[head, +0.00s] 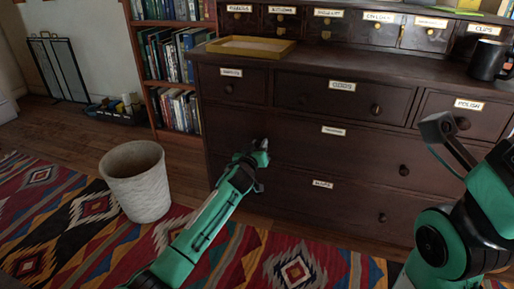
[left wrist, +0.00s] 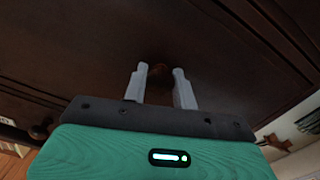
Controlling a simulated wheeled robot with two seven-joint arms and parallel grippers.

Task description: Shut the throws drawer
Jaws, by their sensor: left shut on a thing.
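The throws drawer (head: 310,151) is the wide drawer in the middle of the dark wooden dresser, with a pale label (head: 334,131) too blurred to read surely. Its front looks close to flush in the head view; I cannot tell any small gap. Its right knob (head: 404,170) is free. My left gripper (head: 260,152) is at the drawer's left side, hiding the left knob there. In the left wrist view its two grey fingers (left wrist: 158,87) are shut on the round brown knob (left wrist: 158,71). My right arm is at the right; its grey end (head: 440,128) shows unclearly.
The bottom drawer (head: 290,185) and the odds drawer (head: 330,95) look closed. A yellow tray (head: 285,54) and a dark mug (head: 488,60) stand on the dresser top. A white basket (head: 137,185) stands on the patterned rug (head: 60,235), left of my left arm.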

